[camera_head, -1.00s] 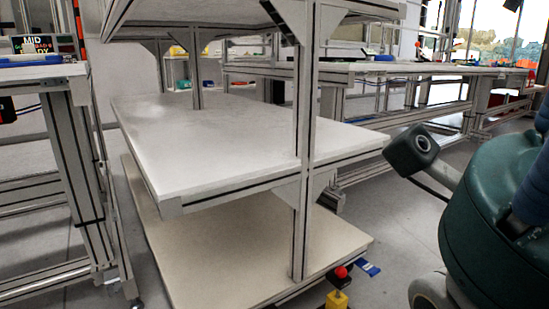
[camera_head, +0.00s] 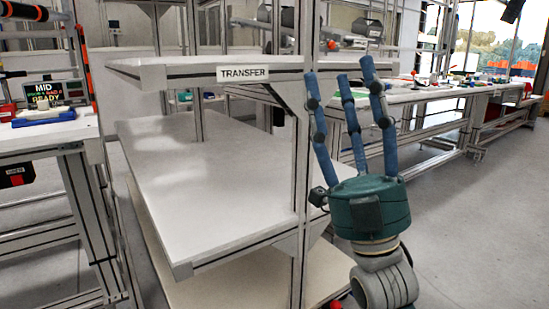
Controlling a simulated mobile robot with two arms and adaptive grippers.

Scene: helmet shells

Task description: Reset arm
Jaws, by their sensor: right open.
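My right gripper (camera_head: 340,72) stands right of center, in front of the transfer rack. It has a dark green body and several long blue fingers pointing up. The fingers are spread apart, with nothing seen between them. The transfer rack (camera_head: 215,185) has a white middle shelf, a lower shelf and an upper shelf with a "TRANSFER" label (camera_head: 243,74). The gripper overlaps the rack's right side in the picture; I cannot tell whether they touch. My left gripper is not in view.
A workbench with a "MID READY" display (camera_head: 55,94) stands at the left. Long white benches (camera_head: 440,92) run along the back right. The middle shelf looks bare. The grey floor (camera_head: 480,235) at the right is clear.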

